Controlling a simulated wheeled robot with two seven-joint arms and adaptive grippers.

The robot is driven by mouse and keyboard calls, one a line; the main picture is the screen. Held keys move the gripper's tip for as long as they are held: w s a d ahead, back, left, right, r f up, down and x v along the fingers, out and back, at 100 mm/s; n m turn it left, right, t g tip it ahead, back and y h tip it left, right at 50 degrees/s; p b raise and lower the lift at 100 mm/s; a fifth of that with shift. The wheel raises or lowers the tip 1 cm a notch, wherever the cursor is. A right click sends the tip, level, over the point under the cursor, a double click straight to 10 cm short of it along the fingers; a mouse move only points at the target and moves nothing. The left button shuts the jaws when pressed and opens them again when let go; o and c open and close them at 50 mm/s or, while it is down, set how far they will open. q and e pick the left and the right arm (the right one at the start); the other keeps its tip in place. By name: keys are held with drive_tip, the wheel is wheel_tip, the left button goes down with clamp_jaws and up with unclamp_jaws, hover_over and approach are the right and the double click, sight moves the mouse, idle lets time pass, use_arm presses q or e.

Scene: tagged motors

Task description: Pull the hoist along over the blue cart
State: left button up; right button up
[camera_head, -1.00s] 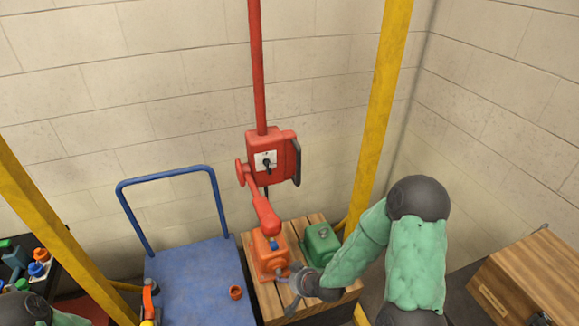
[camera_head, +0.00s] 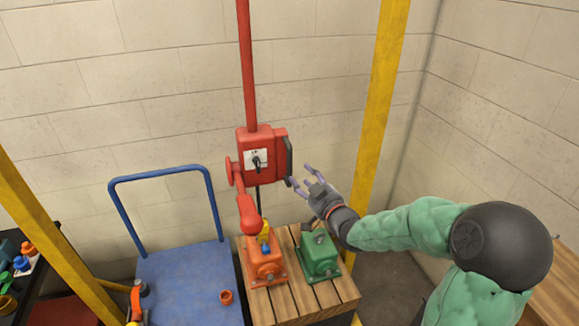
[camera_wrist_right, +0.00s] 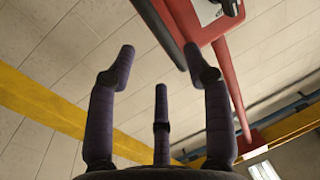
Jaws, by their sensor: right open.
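The red hoist (camera_head: 258,168) hangs from a red vertical bar, with a black handle (camera_head: 289,156) on its right side. A red arm runs down from it to just above the orange motor (camera_head: 264,265), where a yellow piece shows; whether it is hooked on is unclear. The motor sits on a wooden pallet. The blue cart (camera_head: 190,285) stands left of the pallet. My right gripper (camera_head: 300,175) is open and empty, just right of the handle. In the right wrist view its spread fingers (camera_wrist_right: 158,52) are below and beside the handle (camera_wrist_right: 160,28). My left gripper is out of view.
A green motor (camera_head: 318,255) shares the wooden pallet (camera_head: 340,290). Yellow posts (camera_head: 382,90) stand left and right. A small orange cup (camera_head: 226,297) is on the cart; most of its deck is clear. A dark table with coloured items (camera_head: 22,262) is at far left.

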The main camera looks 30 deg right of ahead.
sight(291, 164)
drive_tip(key=w+b, duration=0.1)
drive_tip(key=w, duration=0.7)
drive_tip(key=shift+w+d, duration=0.15)
clamp_jaws()
